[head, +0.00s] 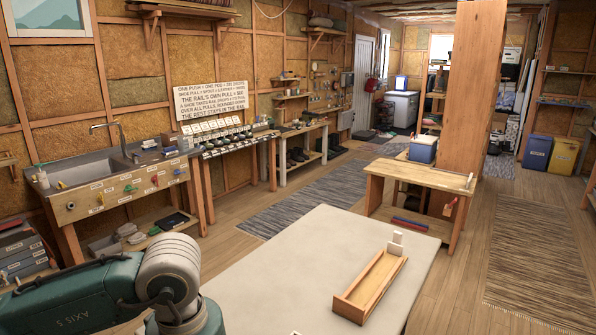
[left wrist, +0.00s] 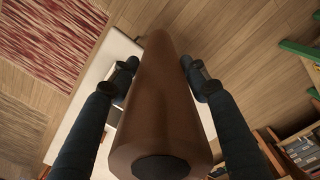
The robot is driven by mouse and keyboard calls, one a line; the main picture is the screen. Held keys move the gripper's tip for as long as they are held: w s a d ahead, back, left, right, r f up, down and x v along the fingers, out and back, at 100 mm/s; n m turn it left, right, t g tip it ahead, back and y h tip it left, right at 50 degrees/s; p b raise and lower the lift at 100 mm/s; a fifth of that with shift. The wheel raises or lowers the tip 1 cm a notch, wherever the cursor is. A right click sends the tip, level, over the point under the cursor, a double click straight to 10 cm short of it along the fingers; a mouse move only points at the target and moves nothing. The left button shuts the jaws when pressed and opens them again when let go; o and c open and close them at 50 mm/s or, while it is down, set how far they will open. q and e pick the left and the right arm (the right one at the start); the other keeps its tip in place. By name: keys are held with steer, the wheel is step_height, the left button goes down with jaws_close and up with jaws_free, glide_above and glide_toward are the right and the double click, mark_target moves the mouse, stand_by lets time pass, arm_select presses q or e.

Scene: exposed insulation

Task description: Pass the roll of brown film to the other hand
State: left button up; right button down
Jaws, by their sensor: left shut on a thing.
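The roll of brown film (left wrist: 160,110) shows large in the left wrist view, running lengthwise through the middle with its dark round end nearest the camera. My left gripper (left wrist: 160,68) has one dark finger on each side of the roll and is shut on it. Below the roll is part of a pale table top. The head view shows neither the roll nor a gripper; only my arm is at its lower left. My right gripper is in neither view.
A pale table (head: 300,260) stands in front, with a long wooden tray (head: 345,305) and a small white block (head: 397,238) on its right part. A wooden workbench (head: 420,178) stands beyond. A sink unit (head: 95,165) is at left.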

arm_select(q)
steer(key=s+a+f+m+b, duration=0.1)
steer(key=s+a+f+m, duration=0.1)
steer(key=m, duration=0.4)
steer(key=shift+s+a+f+m, duration=0.25)
steer(key=shift+s+a+m, duration=0.15)
steer(key=shift+s+a, duration=0.65)
